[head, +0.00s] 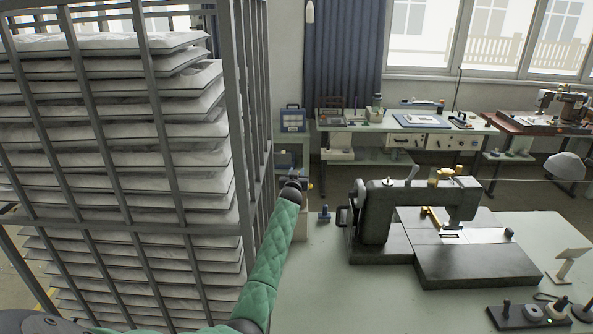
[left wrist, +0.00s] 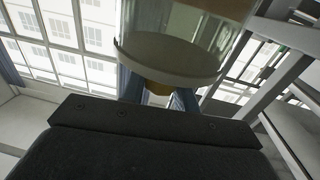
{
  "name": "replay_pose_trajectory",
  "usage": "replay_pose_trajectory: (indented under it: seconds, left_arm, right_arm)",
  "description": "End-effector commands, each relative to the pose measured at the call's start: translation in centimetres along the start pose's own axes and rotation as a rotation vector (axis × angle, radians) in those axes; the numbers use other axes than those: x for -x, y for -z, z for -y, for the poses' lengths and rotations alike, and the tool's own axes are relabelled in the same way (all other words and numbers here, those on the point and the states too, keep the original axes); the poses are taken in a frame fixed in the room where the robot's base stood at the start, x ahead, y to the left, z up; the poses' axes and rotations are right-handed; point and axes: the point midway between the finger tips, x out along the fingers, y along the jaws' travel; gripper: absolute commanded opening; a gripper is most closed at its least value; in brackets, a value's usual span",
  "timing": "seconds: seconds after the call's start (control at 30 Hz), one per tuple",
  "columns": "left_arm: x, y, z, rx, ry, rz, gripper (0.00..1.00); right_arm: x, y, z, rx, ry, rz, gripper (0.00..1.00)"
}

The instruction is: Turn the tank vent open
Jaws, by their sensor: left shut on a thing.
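A clear cylinder with a pale rim band (left wrist: 170,62), which looks like the tank, fills the top of the left wrist view. Below its rim a small amber-yellow piece (left wrist: 157,87), apparently the tank vent, shows between the fingers of my left gripper (left wrist: 158,94). The gripper is shut on this piece, mostly hidden by the rim and fingers. In the head view my green-sleeved left arm reaches up beside the cage, and the dark wrist end (head: 291,191) hides most of the gripper and the tank. How far the vent is turned cannot be told. My right gripper is not in view.
A tall barred cage (head: 247,120) of stacked white duvets stands close on the left. A dark sewing machine (head: 376,215) sits on the pale green table (head: 330,285) at right. A workbench (head: 350,127) with tools stands behind.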

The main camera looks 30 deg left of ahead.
Motion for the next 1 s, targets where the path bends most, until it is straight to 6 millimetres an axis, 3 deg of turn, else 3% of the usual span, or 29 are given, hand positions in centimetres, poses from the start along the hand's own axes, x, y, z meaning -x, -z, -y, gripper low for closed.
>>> replay_pose_trajectory:
  seconds: [0.97, 1.0]
  left_arm:
    - [0.00, -0.01, 0.01, 0.000, -0.111, 0.000, 0.07]
    - [0.00, -0.02, 0.01, 0.000, -0.111, 0.000, 0.34]
  right_arm:
    - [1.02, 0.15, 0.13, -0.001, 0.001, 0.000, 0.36]
    - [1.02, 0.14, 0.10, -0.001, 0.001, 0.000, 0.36]
